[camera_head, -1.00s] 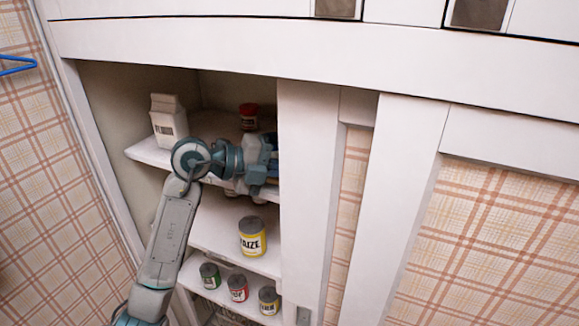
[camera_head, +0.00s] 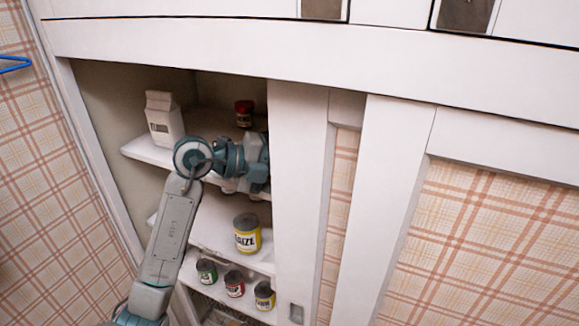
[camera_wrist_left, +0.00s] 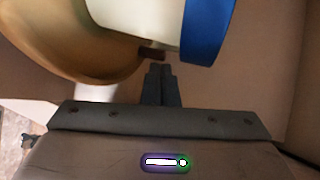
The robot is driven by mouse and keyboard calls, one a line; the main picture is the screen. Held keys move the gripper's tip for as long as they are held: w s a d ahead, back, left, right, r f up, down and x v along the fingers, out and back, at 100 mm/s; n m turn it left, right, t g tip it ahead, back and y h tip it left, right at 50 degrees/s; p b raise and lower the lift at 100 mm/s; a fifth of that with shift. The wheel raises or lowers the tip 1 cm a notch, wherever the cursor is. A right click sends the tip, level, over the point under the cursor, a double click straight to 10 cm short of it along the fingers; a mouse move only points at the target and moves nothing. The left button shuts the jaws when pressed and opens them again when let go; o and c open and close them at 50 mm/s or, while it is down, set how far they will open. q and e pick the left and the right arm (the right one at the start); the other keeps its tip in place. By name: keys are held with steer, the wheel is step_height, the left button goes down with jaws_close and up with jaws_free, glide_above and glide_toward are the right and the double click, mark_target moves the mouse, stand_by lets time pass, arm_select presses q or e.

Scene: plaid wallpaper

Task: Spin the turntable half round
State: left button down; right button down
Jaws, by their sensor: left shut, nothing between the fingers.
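A tan, round-edged surface (camera_wrist_left: 75,45), which looks like the turntable, fills the upper left of the left wrist view. A white container with a blue band (camera_wrist_left: 208,30) is beside it, at the top. A small dark red-brown piece (camera_wrist_left: 152,53) sits just beyond my fingertips; I cannot tell whether they touch it. My left gripper (camera_wrist_left: 160,70) is shut with nothing between its fingers. In the head view my left arm reaches into the upper shelf, and its fingers are hidden behind the white upright. The turntable is not clearly seen there. My right gripper is not in view.
The white upright (camera_head: 298,190) closely borders my wrist on the right. A carton (camera_head: 164,120) and a red-lidded jar (camera_head: 244,113) stand on the same shelf. A yellow can (camera_head: 247,235) and several smaller cans stand on shelves below.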

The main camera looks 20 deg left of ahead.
arm_select(q)
steer(key=shift+s+a+r, duration=0.1)
steer(key=shift+s+a, duration=0.2)
steer(key=shift+a, duration=0.2)
steer(key=b+v, duration=0.3)
steer(key=v, duration=0.6)
steer(key=shift+s+a+b, duration=0.2)
steer(key=shift+a+b, duration=0.05)
steer(key=shift+b, duration=0.15)
steer(key=shift+r, duration=0.15)
